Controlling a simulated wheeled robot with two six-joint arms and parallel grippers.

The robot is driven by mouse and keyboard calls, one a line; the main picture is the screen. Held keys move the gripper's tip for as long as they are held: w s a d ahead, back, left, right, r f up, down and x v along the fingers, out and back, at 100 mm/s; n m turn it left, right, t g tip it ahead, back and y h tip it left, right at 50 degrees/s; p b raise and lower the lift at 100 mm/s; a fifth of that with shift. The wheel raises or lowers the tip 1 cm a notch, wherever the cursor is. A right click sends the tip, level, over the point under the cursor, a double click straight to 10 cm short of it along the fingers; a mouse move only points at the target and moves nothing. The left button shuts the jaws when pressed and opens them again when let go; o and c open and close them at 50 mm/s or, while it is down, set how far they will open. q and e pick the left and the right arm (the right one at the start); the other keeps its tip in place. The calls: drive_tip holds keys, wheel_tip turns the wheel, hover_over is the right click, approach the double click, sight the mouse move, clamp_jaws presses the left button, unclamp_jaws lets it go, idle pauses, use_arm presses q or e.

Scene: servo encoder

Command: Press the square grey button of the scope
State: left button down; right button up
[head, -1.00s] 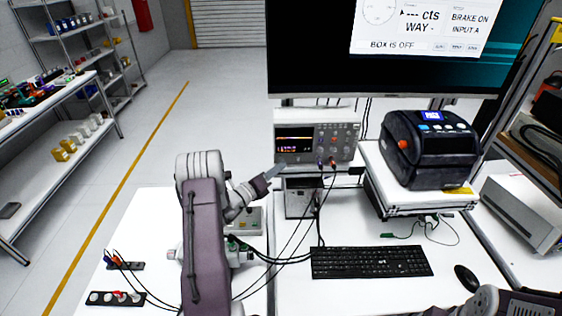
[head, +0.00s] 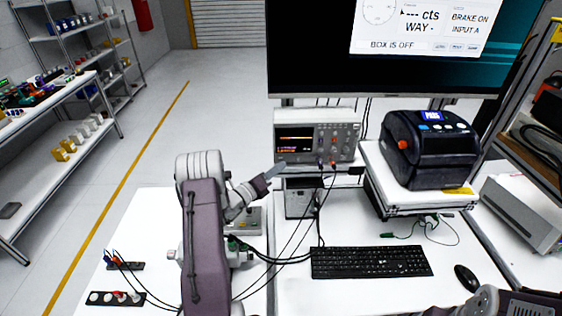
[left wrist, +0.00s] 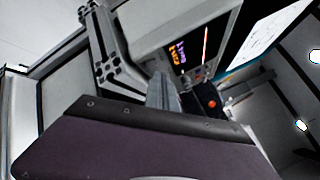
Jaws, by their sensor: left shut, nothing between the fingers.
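The scope (head: 316,135) is a light grey box with a dark screen at its left and knobs at its right, on a raised shelf below the monitor. It also shows, tilted, in the left wrist view (left wrist: 183,25). My left gripper (head: 277,170) is shut and empty, its fingertips at the lower left edge of the scope's front. I cannot tell whether they touch it. In the left wrist view the fingers (left wrist: 163,92) point at the scope's lower part. The square grey button is too small or hidden to make out. Part of my right arm shows at the bottom right.
A dark label printer (head: 430,150) stands on a raised platform right of the scope. A large monitor (head: 400,45) hangs above. A keyboard (head: 370,262) and mouse (head: 466,278) lie on the desk. Black cables (head: 300,235) hang from the scope's front, right of my gripper.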

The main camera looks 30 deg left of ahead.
use_arm(q)
drive_tip(key=shift+w+a, duration=0.25)
drive_tip(key=shift+w, duration=0.15)
idle(0.4)
drive_tip(key=shift+s+d, duration=0.25)
drive_tip(key=shift+s, duration=0.15)
drive_tip(key=shift+s, duration=0.1)
drive_tip(key=s+d, duration=0.2)
drive_tip(key=s, duration=0.1)
drive_tip(key=s+d, duration=0.1)
drive_tip(key=s, duration=0.1)
idle(0.4)
